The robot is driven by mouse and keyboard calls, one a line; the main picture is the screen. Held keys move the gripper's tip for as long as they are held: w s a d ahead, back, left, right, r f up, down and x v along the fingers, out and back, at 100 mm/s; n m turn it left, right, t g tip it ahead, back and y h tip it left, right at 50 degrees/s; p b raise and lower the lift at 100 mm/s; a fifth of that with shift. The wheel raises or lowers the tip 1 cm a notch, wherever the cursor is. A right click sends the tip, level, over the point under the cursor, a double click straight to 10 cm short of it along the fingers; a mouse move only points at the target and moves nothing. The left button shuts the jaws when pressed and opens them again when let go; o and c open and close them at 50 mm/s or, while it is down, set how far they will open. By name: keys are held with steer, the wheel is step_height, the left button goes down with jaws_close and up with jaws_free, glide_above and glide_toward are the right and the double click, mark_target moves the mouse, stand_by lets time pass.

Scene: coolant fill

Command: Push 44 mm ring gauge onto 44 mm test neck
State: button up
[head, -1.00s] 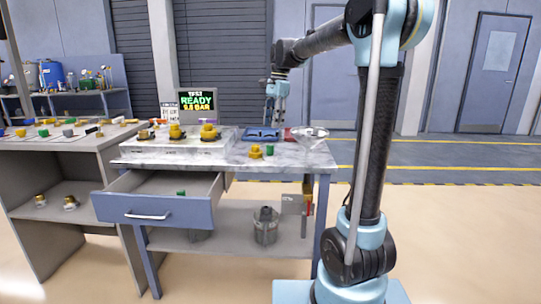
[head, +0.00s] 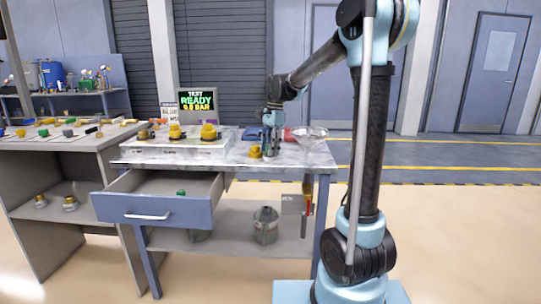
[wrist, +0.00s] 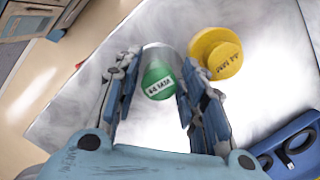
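In the wrist view a green-topped cylinder (wrist: 158,82) marked 44 MM, with a grey body, stands between the fingers of my gripper (wrist: 158,62). The fingers are apart on either side of it, and I see no clear grip. A yellow stepped piece (wrist: 216,53), also marked 44 MM, is just right of the right finger; it also shows in the head view (head: 255,151). In the head view my gripper (head: 271,148) points down at the table and hides the green piece. Yellow-topped fittings (head: 208,132) stand on the pale block; which is the test neck I cannot tell.
The marble-topped table (head: 235,158) has an open drawer (head: 155,209) at the front left. A screen (head: 197,101) reads TEST READY behind the block. A blue tray (wrist: 285,150) and a clear funnel-like dish (head: 310,134) are nearby.

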steer(key=shift+f, duration=0.15)
steer(key=c, duration=0.9)
